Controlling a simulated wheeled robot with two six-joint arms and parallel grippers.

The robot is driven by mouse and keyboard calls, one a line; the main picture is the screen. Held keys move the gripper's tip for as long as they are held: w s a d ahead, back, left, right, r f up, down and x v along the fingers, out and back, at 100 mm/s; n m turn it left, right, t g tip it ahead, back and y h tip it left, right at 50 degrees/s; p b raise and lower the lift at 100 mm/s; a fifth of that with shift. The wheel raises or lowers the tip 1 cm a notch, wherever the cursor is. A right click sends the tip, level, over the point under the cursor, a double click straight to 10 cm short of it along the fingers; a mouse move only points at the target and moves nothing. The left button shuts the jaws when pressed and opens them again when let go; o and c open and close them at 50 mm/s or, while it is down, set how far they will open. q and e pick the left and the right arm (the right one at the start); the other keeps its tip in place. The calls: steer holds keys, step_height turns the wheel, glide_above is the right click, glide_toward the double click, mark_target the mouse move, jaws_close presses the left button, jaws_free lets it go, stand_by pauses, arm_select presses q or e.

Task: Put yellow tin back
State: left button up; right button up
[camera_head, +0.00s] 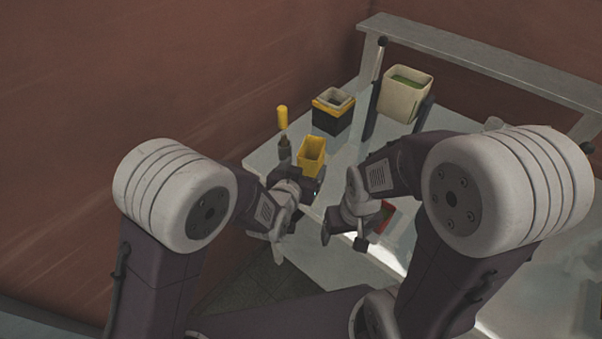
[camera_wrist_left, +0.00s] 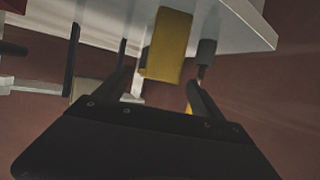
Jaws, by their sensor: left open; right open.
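The yellow tin (camera_head: 312,157) is an open-topped, square container standing upright on the light table, near its left end. My left gripper (camera_head: 312,187) is just on the near side of the tin, mostly hidden by its own wrist. In the left wrist view the tin (camera_wrist_left: 168,45) shows ahead of the open fingers (camera_wrist_left: 160,90), roughly in line with the gap between them; I cannot tell whether they touch it. My right gripper (camera_head: 343,238) is open and empty at the table's near edge, right of my left gripper.
A black and yellow box with a grey insert (camera_head: 333,113) stands behind the tin. A dark bottle (camera_head: 285,150) and a yellow cylinder (camera_head: 282,117) are at its left. A cream container with green contents (camera_head: 402,98) sits between dark posts. A red item (camera_head: 383,218) lies near my right gripper.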

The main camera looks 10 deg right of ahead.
arm_select(q)
steer(key=v, duration=0.3)
steer(key=shift+s+a, duration=0.1)
steer(key=shift+s, duration=0.15)
steer(key=s+a+f+n+g+y, duration=0.1)
steer(key=a+f+n+g+y, duration=0.15)
steer(key=a, duration=0.55)
steer(key=s+a+f+n+g+y, duration=0.1)
steer(key=a+f+g+y, duration=0.15)
steer(key=a, duration=0.45)
steer(key=s+a+f+n+g, duration=0.1)
steer(key=s+a+g, duration=0.1)
steer(key=s+a, duration=0.4)
steer(key=s+a+f+n+g+y, duration=0.1)
steer(key=s+a+g, duration=0.2)
steer(key=s+a, duration=0.3)
steer(key=shift+s+a+f+n, duration=0.25)
steer(key=shift+s+f+n, duration=0.1)
steer(key=shift+f, duration=0.05)
